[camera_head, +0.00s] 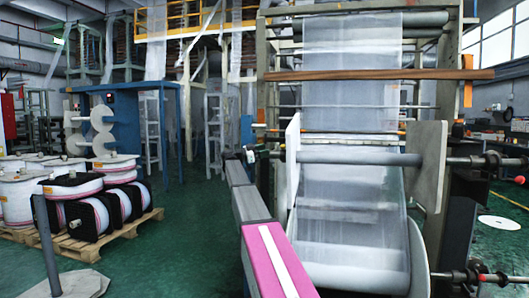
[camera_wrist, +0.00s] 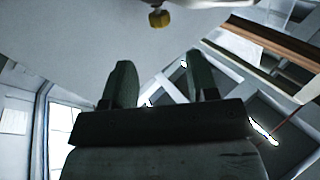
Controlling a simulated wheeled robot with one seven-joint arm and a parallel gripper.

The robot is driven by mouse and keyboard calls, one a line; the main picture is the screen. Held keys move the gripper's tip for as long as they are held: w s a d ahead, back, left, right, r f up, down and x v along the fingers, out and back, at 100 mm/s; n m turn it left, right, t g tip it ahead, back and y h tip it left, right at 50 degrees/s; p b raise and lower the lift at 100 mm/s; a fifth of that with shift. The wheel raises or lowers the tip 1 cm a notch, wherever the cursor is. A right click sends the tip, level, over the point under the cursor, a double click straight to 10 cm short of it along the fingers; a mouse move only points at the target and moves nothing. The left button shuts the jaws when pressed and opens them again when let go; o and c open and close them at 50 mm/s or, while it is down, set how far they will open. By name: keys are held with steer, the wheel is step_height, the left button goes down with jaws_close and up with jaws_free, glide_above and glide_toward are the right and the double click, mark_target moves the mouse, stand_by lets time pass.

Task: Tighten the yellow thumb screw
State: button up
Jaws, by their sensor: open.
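The yellow thumb screw (camera_wrist: 159,18) shows small at the top of the wrist view, against a broad pale grey-white surface (camera_wrist: 60,35). My gripper (camera_wrist: 160,62) is open and empty, its two dark fingers pointing up in the wrist view. The screw lies beyond the fingertips, roughly in line with the gap between them and apart from both. How far away it is I cannot tell. In the head view I cannot make out the screw or my gripper clearly.
The machine carries clear film (camera_head: 350,75) over rollers (camera_head: 360,158), between a white side plate (camera_head: 293,165) and a grey one (camera_head: 427,165). A wooden bar (camera_head: 375,75) crosses it. Spools on a pallet (camera_head: 130,228) and a post (camera_head: 47,240) stand left. Green floor (camera_head: 190,225) is open between.

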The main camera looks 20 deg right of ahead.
steer(key=n+t+y, duration=0.4)
steer(key=n+t, duration=0.9)
steer(key=t, duration=0.3)
glide_toward(282, 147)
steer(key=x, duration=1)
steer(key=shift+w+d, duration=0.1)
steer(key=shift+w, duration=0.1)
steer(key=shift+h, duration=0.4)
steer(key=c, duration=0.9)
